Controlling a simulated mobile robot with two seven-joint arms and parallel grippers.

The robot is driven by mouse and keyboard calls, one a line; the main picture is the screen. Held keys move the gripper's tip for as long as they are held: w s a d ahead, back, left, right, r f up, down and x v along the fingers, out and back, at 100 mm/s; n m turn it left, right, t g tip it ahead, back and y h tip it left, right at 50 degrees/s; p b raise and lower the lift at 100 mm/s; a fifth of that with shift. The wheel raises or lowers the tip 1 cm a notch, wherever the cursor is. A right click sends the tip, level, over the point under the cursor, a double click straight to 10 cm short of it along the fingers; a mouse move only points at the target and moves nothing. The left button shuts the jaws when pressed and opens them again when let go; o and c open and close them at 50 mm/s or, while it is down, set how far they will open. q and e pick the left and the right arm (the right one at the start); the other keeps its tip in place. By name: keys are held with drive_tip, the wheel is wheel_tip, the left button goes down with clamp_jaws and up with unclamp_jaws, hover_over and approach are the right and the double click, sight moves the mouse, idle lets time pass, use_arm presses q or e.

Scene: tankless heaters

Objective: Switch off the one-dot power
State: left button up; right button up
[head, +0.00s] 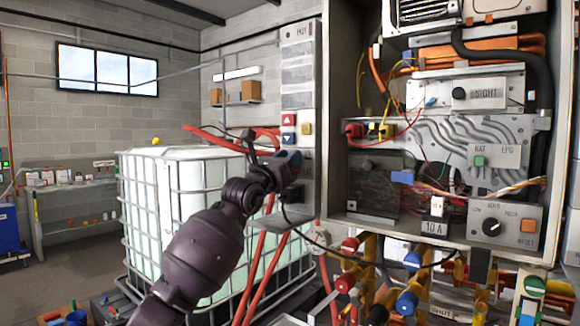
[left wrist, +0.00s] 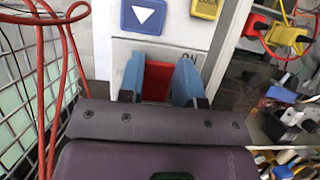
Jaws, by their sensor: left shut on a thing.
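My left gripper (head: 290,160) reaches the lower part of a narrow grey control panel (head: 297,75) at the left side of the open heater cabinet. In the left wrist view, its two blue fingers (left wrist: 158,82) are shut on a red switch part (left wrist: 157,80) at the panel face. Small lettering, seemingly "ON", shows beside the right finger. The fingers hide much of the switch, and I cannot make out any dot marking. Just above it are a blue button with a white triangle (left wrist: 143,17) and a yellow button (left wrist: 206,7). My right gripper is not in view.
The open cabinet on the right holds wires, a green knob (head: 479,161) and a dial box (head: 505,224). Colored pipes and valves (head: 408,302) crowd below. A caged white tank (head: 170,190) and red hoses (left wrist: 72,45) stand close to the left of the panel.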

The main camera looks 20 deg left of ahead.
use_arm(q)
drive_tip(key=shift+f+t+b, duration=0.3)
drive_tip(key=shift+t+b, duration=0.3)
drive_tip(key=shift+b, duration=0.05)
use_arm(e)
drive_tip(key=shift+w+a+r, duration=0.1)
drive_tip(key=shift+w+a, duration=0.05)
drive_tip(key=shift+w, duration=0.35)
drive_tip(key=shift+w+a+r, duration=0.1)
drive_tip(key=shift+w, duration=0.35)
use_arm(q)
drive_tip(key=shift+r, duration=0.1)
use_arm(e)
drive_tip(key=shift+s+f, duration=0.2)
use_arm(q)
drive_tip(key=o, duration=0.9)
drive_tip(key=shift+s, duration=0.1)
drive_tip(key=v, duration=1)
drive_tip(key=shift+s+a+f, duration=0.2)
drive_tip(key=shift+s+f, duration=0.05)
drive_tip(key=shift+f, duration=0.05)
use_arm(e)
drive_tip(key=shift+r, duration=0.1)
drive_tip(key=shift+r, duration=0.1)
